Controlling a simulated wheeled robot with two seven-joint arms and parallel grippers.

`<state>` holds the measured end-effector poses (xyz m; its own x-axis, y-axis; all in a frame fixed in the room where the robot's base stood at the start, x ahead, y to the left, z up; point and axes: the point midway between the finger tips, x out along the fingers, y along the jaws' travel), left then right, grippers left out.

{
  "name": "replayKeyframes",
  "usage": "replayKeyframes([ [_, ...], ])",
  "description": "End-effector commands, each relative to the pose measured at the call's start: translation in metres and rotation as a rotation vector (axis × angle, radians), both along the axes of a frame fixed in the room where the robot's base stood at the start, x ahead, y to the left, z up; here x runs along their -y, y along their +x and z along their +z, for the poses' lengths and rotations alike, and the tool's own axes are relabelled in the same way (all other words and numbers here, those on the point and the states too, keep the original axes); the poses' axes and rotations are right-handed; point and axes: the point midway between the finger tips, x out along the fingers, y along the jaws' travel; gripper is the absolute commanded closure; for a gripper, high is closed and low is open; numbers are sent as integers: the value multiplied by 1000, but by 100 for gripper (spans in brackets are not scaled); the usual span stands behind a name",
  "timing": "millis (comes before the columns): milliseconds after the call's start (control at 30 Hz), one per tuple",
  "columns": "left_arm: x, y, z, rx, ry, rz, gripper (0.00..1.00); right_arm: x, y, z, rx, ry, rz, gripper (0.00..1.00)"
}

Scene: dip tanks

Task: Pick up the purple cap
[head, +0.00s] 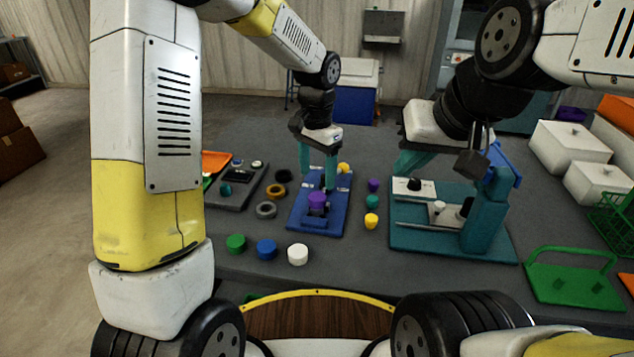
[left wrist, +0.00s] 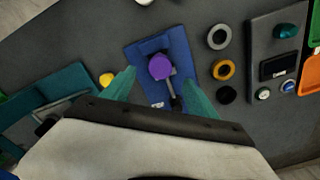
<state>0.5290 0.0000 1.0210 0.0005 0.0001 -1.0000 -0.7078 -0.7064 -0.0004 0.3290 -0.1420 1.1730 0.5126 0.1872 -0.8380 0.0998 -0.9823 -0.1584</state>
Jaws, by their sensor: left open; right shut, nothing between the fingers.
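A purple cap (head: 317,199) sits on a blue fixture board (head: 322,222). It also shows in the left wrist view (left wrist: 160,67), on the blue board (left wrist: 143,50). A smaller purple piece (head: 374,185) stands on the table to the right of the board. My left gripper (head: 318,178) is open and points down over the board, its teal fingers apart. In the left wrist view the fingers (left wrist: 160,80) lie to either side of the cap, with nothing held. My right gripper (head: 402,168) is shut and empty near the teal fixture (head: 450,247); its fingertips are partly hidden.
Teal and yellow caps (head: 371,220) stand right of the board. Green, blue and white caps (head: 298,254) stand in front. Rings (head: 266,210) lie left, beside a dark tray (head: 240,200).

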Motion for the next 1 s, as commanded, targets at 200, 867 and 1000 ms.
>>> replayKeyframes([
  [200,-1,-1,-25,-4,1,0,33,0,0,0,0,0,0,100],
  [867,-1,0,-73,-1,-1,2,42,0,0,0,0,0,0,100],
  [1000,-1,0,-72,-1,-1,2,70,0,0,0,0,0,0,100],
])
